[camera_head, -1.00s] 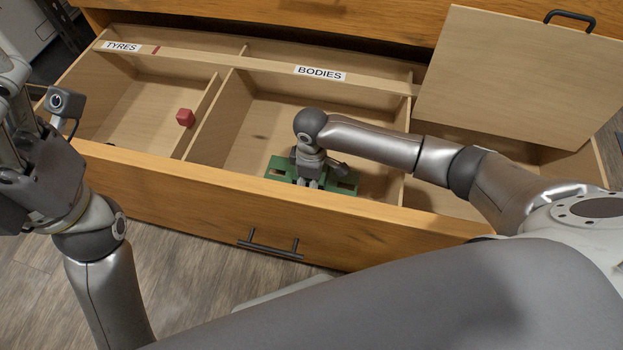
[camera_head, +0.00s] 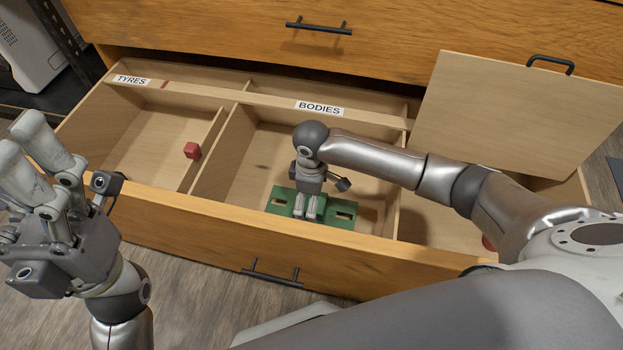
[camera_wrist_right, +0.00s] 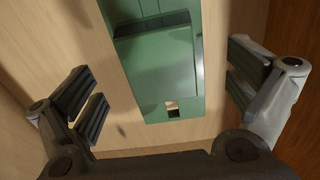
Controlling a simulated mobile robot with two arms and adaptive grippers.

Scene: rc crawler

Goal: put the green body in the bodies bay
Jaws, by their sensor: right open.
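The green body (camera_head: 342,216) is a flat green piece with cut-outs. In the right wrist view the green body (camera_wrist_right: 165,75) shows between and beyond the two spread fingers (camera_wrist_right: 165,95), with a gap on each side. The right gripper is open and holds nothing. My left gripper (camera_head: 24,145) is raised at the left, outside the drawer, with its fingers up; its opening is unclear.
The open drawer (camera_head: 190,225) has wooden dividers. A red piece (camera_head: 192,150) lies in the bay by the TYRES label (camera_head: 132,80). A wooden lid (camera_head: 515,110) with a black handle leans over the right bay. Another red piece (camera_head: 488,243) shows partly there.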

